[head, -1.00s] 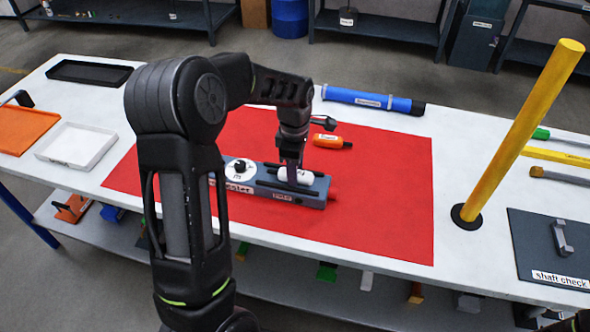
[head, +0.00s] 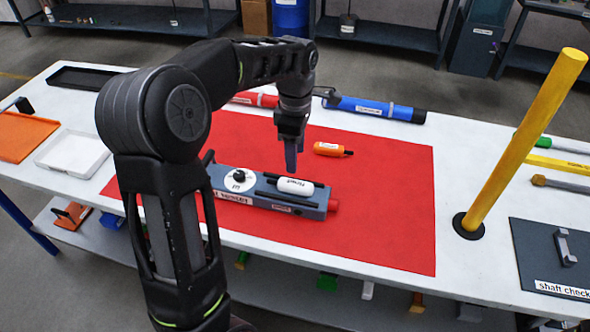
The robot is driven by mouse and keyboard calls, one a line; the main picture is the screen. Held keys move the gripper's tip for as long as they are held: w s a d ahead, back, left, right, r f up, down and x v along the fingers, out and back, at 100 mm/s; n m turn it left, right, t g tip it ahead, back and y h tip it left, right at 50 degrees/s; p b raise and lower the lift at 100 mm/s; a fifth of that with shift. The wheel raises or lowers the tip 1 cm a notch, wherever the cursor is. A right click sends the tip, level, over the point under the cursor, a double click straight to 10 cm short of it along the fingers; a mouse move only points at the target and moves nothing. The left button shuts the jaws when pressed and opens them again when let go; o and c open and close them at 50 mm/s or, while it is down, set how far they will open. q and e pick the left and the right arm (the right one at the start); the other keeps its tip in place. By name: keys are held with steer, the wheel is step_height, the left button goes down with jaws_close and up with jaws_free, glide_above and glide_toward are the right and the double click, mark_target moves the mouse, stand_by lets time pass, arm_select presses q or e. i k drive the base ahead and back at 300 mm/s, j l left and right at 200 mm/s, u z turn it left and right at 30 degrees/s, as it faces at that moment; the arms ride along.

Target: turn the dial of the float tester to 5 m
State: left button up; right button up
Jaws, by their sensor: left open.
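The float tester (head: 262,198) is a grey-blue block lying on the red mat (head: 385,205), with a red end at its right. Its white round dial (head: 239,180) with a black knob sits on the top at the left part; the dial's markings are too small to read. A white float (head: 296,187) with a label lies in the cradle on the tester's right part. My left gripper (head: 290,163) is open and empty, pointing down just above and behind the float, to the right of the dial. My right gripper is not in view.
An orange float (head: 330,149) lies on the mat behind the tester. A blue tube (head: 375,107) and a red tube (head: 255,99) lie along the back. A yellow post (head: 520,140) stands at right. White tray (head: 73,150) and orange tray (head: 22,133) are at left.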

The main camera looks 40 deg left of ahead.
mark_target(238, 175)
steer(key=u, duration=1.5)
